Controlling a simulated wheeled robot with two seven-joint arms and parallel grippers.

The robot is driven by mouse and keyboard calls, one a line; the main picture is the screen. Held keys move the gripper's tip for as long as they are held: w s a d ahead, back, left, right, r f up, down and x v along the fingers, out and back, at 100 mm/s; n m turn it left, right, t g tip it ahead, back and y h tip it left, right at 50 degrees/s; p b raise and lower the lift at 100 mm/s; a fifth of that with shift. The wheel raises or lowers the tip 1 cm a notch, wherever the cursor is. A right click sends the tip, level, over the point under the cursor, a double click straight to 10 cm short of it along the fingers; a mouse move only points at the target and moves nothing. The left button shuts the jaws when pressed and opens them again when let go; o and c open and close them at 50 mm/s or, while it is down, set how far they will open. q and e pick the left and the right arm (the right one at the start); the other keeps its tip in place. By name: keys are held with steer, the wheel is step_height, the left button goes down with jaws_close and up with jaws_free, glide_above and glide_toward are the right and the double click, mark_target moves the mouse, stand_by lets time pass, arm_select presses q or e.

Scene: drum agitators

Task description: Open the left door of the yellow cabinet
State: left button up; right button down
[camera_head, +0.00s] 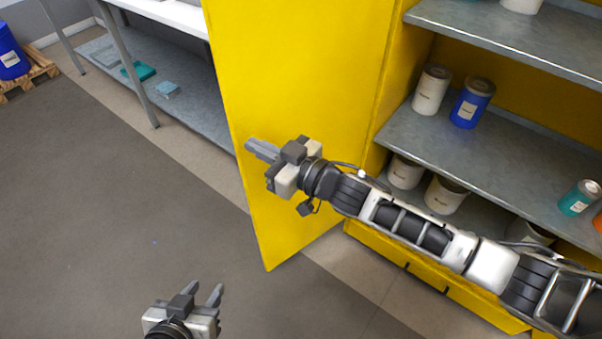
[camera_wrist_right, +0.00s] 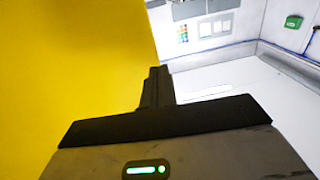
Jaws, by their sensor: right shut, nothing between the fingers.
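The yellow cabinet (camera_head: 400,78) stands at the right with its shelves exposed. Its left door (camera_head: 300,75) is swung wide open, its inner face towards me. My right gripper (camera_head: 252,147) is shut and empty, in front of that inner face near the door's free edge. Whether it touches the door cannot be told. In the right wrist view the shut fingers (camera_wrist_right: 157,85) show beside the yellow door (camera_wrist_right: 70,70), which fills the left side. My left gripper (camera_head: 203,290) is open and empty, low over the floor, apart from the door. The right door is not visible.
Cabinet shelves (camera_head: 480,150) hold white, blue and teal cans. My right arm crosses in front of the lower shelves. A workbench (camera_head: 180,14) with a lower shelf stands behind the door. A blue drum (camera_head: 10,55) on a pallet is far left. The floor at left is clear.

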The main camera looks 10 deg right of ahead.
steer(key=shift+s, duration=0.1)
steer(key=s+d+p, duration=0.1)
steer(key=s+d, duration=0.5)
steer(key=s, duration=0.6)
steer(key=shift+d, duration=0.4)
